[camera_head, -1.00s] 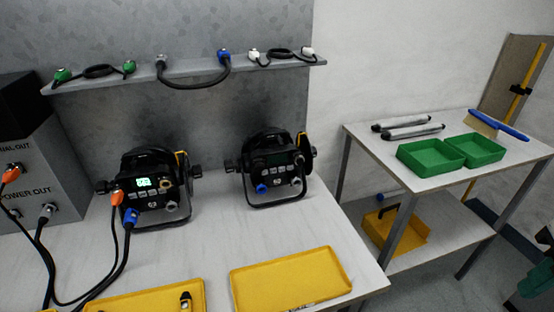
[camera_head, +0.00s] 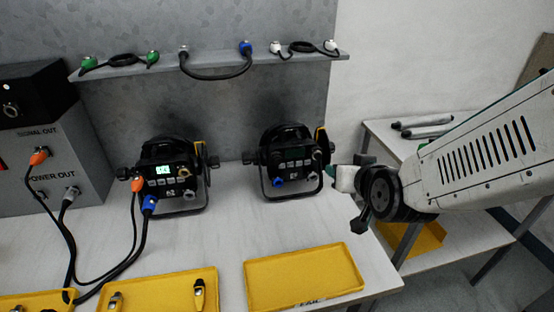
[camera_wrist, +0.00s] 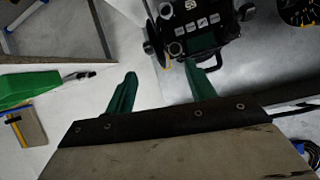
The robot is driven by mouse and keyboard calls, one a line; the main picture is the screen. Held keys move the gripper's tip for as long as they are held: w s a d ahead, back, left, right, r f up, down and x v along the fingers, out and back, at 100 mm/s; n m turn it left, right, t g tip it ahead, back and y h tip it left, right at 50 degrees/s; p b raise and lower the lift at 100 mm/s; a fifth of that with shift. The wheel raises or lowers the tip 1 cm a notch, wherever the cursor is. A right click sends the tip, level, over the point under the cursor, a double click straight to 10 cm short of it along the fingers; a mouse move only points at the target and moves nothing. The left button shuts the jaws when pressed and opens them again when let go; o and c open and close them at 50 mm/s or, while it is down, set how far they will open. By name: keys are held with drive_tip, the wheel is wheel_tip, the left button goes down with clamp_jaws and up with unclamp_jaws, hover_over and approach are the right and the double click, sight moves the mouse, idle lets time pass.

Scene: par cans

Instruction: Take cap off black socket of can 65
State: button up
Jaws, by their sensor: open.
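Two black par cans stand on the white bench in the head view. The left can (camera_head: 170,175) has a lit green display, with an orange plug and a blue plug (camera_head: 150,203) on cables at its front. The right can (camera_head: 290,162) has an unlit front, a blue socket part (camera_head: 278,183) and grey round parts (camera_head: 303,178) low on its face. I cannot read which can is 65 or make out a cap on a black socket. My gripper (camera_head: 352,190) is right of the right can, apart from it. In the wrist view its green fingers (camera_wrist: 160,88) are spread and empty, below a can (camera_wrist: 195,28).
A shelf (camera_head: 215,66) with several cable pieces runs above the cans. Yellow trays (camera_head: 303,278) lie along the bench's front. A grey power box (camera_head: 50,155) stands at left. A side table (camera_head: 385,128) is partly behind my arm.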

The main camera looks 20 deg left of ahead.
drive_tip(key=s+a+f+n+t+y, duration=0.1)
drive_tip(key=a+f+t+y, duration=0.15)
drive_tip(key=a, duration=0.55)
drive_tip(key=n+t+y, duration=0.1)
drive_tip(key=t, duration=0.1)
approach(278, 163)
drive_tip(key=shift+s, duration=0.3)
drive_tip(key=shift+x, duration=4.5)
drive_tip(key=shift+d+r, duration=0.1)
clamp_jaws()
drive_tip(key=shift+s+d, duration=0.1)
